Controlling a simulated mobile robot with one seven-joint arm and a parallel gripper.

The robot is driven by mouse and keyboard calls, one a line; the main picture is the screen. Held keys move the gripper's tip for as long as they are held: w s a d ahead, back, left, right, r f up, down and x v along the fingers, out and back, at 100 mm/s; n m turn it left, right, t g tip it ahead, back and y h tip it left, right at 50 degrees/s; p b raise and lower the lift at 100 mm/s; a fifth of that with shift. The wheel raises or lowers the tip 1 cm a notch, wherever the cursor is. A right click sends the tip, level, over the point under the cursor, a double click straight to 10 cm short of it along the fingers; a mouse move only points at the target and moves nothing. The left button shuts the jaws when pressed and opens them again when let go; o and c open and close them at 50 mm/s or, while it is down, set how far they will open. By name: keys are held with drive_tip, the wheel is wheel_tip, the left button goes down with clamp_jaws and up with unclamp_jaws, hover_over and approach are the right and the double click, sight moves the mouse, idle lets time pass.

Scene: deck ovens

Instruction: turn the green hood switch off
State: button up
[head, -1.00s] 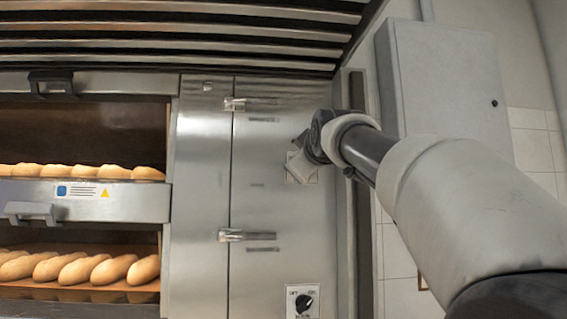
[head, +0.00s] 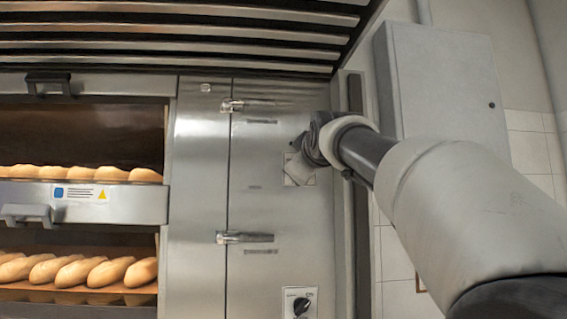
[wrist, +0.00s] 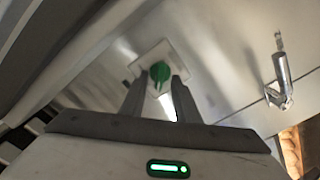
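The green hood switch (wrist: 160,72) is a green knob on a pale square plate in the wrist view. My gripper (wrist: 161,80) points at it, with one finger on each side of the knob. The fingers are apart, and I see no clear contact with the knob. In the head view, my gripper (head: 301,158) is at the switch plate (head: 296,180) on the steel panel and hides the knob and most of the plate.
A black knob on a white plate (head: 300,303) sits lower on the same panel. Latch handles (head: 245,237) stick out left of my gripper. Oven decks with bread loaves (head: 80,272) are at the left. A slatted hood (head: 180,40) hangs above, and a grey wall box (head: 445,90) is at the right.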

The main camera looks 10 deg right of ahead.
drive_tip(key=s+b, duration=0.2)
drive_tip(key=s, duration=1.5)
drive_tip(key=shift+s+b, duration=0.15)
drive_tip(key=shift+b, duration=0.2)
drive_tip(key=s+f+m+g, duration=0.2)
drive_tip(key=f+g, duration=0.1)
drive_tip(key=f, duration=1)
drive_tip(key=s+f+m+g, duration=0.2)
drive_tip(key=f+g, duration=0.1)
drive_tip(key=f, duration=1)
drive_tip(key=s+f+m+g, duration=0.2)
drive_tip(key=s+f, duration=0.3)
drive_tip(key=f, duration=0.4)
drive_tip(key=s+f+m+g, duration=0.15)
drive_tip(key=s+f, duration=0.25)
drive_tip(key=f, duration=0.5)
drive_tip(key=s+f+m+g, duration=0.25)
drive_tip(key=s+f, duration=0.25)
drive_tip(key=f, duration=0.4)
wheel_tip(320, 180, up, 12)
drive_tip(key=p, duration=1.2)
drive_tip(key=shift+r+n, duration=0.15)
drive_tip(key=shift+n, duration=0.25)
drive_tip(key=shift+d, duration=0.1)
drive_tip(key=shift+c, duration=0.2)
